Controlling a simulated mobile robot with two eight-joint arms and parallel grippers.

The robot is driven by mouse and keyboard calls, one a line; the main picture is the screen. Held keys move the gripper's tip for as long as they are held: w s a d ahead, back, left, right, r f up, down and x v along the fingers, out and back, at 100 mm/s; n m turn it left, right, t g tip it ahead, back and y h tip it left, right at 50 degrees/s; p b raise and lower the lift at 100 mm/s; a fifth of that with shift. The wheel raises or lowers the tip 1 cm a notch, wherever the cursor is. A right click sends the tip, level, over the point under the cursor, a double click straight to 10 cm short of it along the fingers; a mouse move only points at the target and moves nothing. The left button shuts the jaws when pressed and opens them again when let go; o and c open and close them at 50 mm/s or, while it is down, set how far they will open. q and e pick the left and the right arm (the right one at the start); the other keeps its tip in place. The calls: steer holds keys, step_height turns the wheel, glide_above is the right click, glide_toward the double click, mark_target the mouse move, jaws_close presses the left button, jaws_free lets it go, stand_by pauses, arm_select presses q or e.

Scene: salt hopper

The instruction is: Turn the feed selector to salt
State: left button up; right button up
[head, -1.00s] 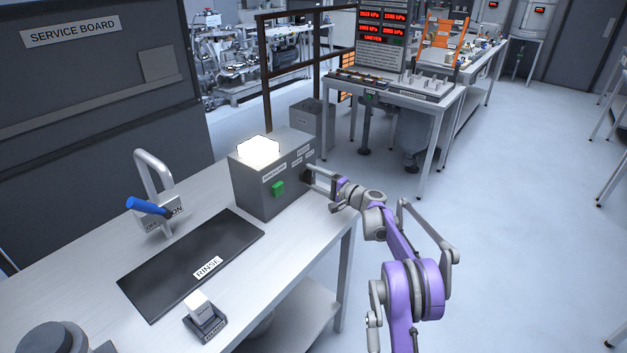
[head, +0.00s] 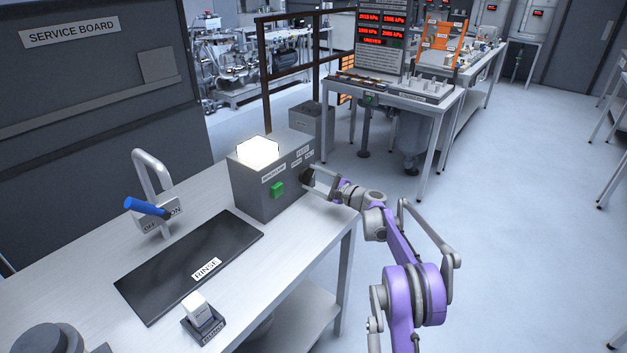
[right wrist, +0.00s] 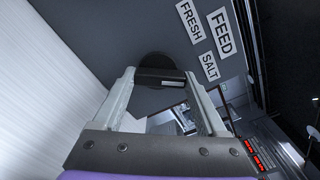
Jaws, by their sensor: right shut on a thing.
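The feed selector is a dark round knob (head: 307,175) on the right side of a grey box (head: 262,192). In the right wrist view the knob (right wrist: 153,64) has a raised dark bar with a small white mark toward its right end. FEED (right wrist: 220,32), FRESH (right wrist: 190,21) and SALT (right wrist: 209,66) labels are on the face to the upper right of the knob. My right gripper (head: 312,181) is at the knob, its two fingers on either end of the bar in the right wrist view (right wrist: 160,82). Which label the knob points to is unclear. My left gripper is out of view.
A black RINSE mat (head: 190,280), a blue-handled OFF/ON lever (head: 147,207) and a white switch (head: 197,308) are on the bench to the left. The floor right of the bench is open.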

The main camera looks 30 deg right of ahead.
stand_by(0.3)
steer(key=o, duration=1.3)
steer(key=v, duration=1)
steer(key=shift+s+d+b, duration=0.2)
steer(key=shift+s+b, duration=0.15)
steer(key=shift+b, duration=0.05)
steer(key=s+a+r+n+g+p, duration=0.1)
steer(key=s+a+n+g, duration=0.15)
steer(key=a, duration=0.55)
steer(key=s+a+r+n+g+p, duration=0.1)
steer(key=a+r+n+g, duration=0.15)
steer(key=a, duration=0.55)
steer(key=s+a+n+g+p, duration=0.1)
steer(key=s+a+n+g, duration=0.3)
steer(key=s+a, duration=0.65)
steer(key=s+a+f+n+h+p, duration=0.1)
steer(key=s+n, duration=0.3)
steer(key=s, duration=0.4)
steer(key=s+a+f+n+g+h+p, duration=0.1)
steer(key=s+a+f+n+h, duration=0.1)
steer(key=s, duration=0.6)
steer(key=s+a+f+n+g+h+p, duration=0.1)
steer(key=s+f+n+h, duration=0.1)
steer(key=s+n, duration=0.3)
steer(key=s+h, duration=0.1)
steer(key=s, duration=0.2)
steer(key=shift+s+f+n+h+p, duration=0.25)
steer(key=shift+n+h+p, duration=0.05)
steer(key=shift+h, duration=0.1)
